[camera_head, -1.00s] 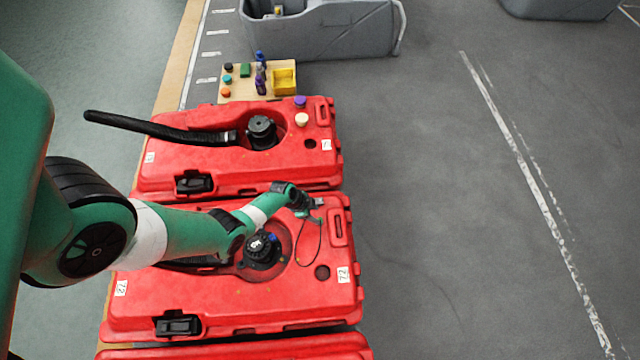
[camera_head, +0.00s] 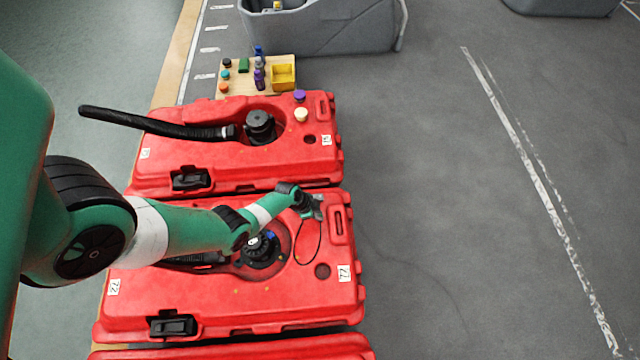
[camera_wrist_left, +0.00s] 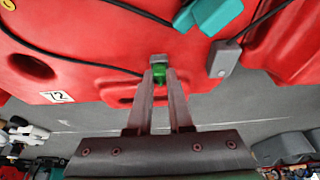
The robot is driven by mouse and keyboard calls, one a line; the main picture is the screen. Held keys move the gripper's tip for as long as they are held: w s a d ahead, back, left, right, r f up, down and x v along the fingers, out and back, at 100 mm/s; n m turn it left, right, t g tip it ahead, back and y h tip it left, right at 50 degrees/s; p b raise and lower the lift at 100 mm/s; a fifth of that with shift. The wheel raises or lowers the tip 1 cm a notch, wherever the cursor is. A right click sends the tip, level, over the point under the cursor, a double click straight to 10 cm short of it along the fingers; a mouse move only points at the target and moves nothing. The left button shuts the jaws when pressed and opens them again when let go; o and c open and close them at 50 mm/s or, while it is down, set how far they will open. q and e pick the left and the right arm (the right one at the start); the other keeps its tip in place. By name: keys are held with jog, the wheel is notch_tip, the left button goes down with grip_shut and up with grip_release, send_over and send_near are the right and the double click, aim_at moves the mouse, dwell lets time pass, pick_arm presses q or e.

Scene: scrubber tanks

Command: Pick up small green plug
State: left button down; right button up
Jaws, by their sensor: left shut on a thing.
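In the left wrist view, the small green plug (camera_wrist_left: 159,74) is between the tips of my left gripper (camera_wrist_left: 160,82), over a red tank (camera_wrist_left: 110,68). The fingers are closed on it and cover part of it. In the head view, my left gripper (camera_head: 317,208) is over the upper right part of the nearer red tank (camera_head: 210,300); the plug is too small to make out there. I cannot tell whether the plug touches the tank. My right gripper is in neither view.
A black cord lies on the nearer tank beside its black cap (camera_head: 260,250). Behind stands another red tank (camera_head: 200,160) with a black hose (camera_head: 150,126). A wooden board (camera_head: 245,91) with small coloured parts and a yellow box (camera_head: 284,76) lies beyond. Grey floor is clear at right.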

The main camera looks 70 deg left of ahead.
pick_arm(q)
jog(key=shift+r+p, duration=0.4)
jog(key=shift+r, duration=0.05)
notch_tip(320, 180, up, 3)
jog(key=shift+f+p, duration=0.1)
jog(key=shift+p, duration=1.1)
jog(key=s+d+r+n+y+p, duration=0.2)
jog(key=s+d+r+n+p, duration=0.3)
jog(key=s+d+r+p, duration=0.4)
jog(key=d+p, duration=0.1)
jog(key=p, duration=0.3)
jog(key=shift+d, duration=0.35)
